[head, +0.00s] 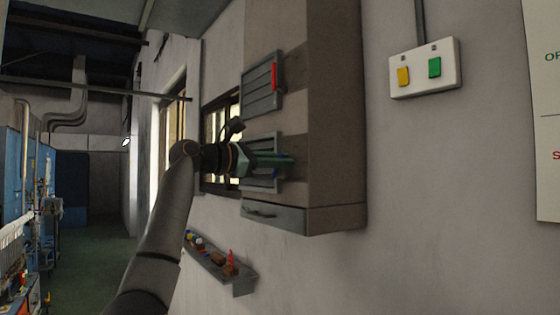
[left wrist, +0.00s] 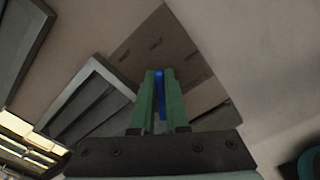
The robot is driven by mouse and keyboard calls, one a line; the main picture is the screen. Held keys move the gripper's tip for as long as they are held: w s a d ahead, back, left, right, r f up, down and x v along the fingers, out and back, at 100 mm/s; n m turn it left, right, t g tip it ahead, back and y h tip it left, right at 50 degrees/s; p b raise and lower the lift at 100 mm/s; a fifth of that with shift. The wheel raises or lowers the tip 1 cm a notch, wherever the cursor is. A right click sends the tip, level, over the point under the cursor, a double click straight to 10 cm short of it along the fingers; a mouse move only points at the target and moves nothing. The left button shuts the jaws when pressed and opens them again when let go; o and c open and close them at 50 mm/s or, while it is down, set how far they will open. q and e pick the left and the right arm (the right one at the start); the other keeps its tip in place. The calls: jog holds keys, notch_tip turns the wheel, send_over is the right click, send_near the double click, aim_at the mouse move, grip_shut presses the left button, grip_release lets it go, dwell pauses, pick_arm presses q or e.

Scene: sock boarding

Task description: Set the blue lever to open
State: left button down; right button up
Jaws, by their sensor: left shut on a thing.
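The blue lever shows in the left wrist view (left wrist: 159,84) as a narrow blue strip between two green fingers. My left gripper (head: 284,161) reaches in from the left to the lower louvred panel of the wall cabinet. In the left wrist view its fingers (left wrist: 162,98) are closed on the blue lever. The fingers hide most of the lever, so I cannot tell which setting it is at. My right gripper is in neither view.
The cabinet (head: 335,120) hangs on the wall. A red lever (head: 274,76) is on its upper louvred panel (head: 260,90). A box with yellow and green switches (head: 447,80) is to the right. A shelf (head: 243,286) with small items is below. A barred window is behind my left arm.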

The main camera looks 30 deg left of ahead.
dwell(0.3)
pick_arm(q)
jog(key=shift+s+d+f+m, duration=0.1)
jog(key=shift+d+f+m, duration=0.25)
jog(key=shift+m, duration=0.8)
jog(key=shift+s+d+f+m, duration=0.15)
jog(key=shift+f+m, duration=0.25)
jog(key=shift+m, duration=0.8)
jog(key=shift+s+d+f+m, duration=0.1)
jog(key=shift+d+f+m, duration=0.25)
jog(key=shift+m, duration=0.8)
jog(key=c, duration=0.9)
grip_release()
jog(key=shift+a, duration=0.1)
